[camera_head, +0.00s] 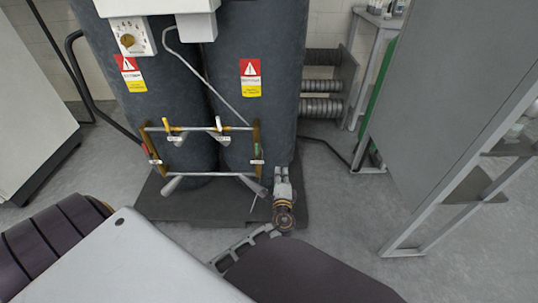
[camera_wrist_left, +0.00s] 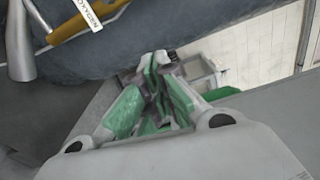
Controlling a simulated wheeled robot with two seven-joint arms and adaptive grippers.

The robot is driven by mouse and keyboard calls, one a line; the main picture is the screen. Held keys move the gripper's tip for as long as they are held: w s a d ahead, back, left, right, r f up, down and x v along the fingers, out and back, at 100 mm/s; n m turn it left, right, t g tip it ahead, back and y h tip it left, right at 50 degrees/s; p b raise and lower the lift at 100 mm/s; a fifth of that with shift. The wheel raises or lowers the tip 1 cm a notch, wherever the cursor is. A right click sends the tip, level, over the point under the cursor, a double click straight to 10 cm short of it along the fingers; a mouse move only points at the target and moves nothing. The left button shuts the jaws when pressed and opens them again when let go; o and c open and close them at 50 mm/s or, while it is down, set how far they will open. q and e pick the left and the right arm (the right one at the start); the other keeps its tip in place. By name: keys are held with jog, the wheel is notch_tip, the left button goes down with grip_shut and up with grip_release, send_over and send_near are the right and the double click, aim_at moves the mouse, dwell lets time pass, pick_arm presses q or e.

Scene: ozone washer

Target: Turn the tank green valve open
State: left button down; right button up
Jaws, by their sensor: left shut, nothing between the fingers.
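Two dark grey tanks (camera_head: 160,95) stand side by side on a dark base plate. A pipe frame with yellow uprights (camera_head: 256,135) and small lever handles (camera_head: 218,124) runs across their fronts. My left gripper (camera_head: 282,170) is beside the lower front of the right tank, to the right of the frame and apart from the levers. In the left wrist view its green-padded fingers (camera_wrist_left: 155,58) are shut and empty. A yellow pipe with an oxygen label (camera_wrist_left: 88,20) shows at the upper left there. My right gripper is not in view.
A large grey cabinet (camera_head: 445,100) stands at the right, a white one (camera_head: 30,110) at the left. Ribbed pipes (camera_head: 322,107) lie behind. Floor between tanks and right cabinet is mostly clear.

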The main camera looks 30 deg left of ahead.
aim_at(257, 149)
pick_arm(q)
jog(key=shift+s+a+r+n+y, duration=0.1)
jog(key=shift+s+a+n+y, duration=0.2)
jog(key=shift+a+n, duration=0.15)
jog(key=shift+s+a+r+n+y, duration=0.15)
jog(key=shift+a+n+y, duration=0.15)
jog(key=shift+n, duration=0.15)
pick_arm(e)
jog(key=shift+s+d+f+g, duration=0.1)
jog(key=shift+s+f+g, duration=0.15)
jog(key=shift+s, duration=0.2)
pick_arm(q)
jog(key=shift+w, duration=0.1)
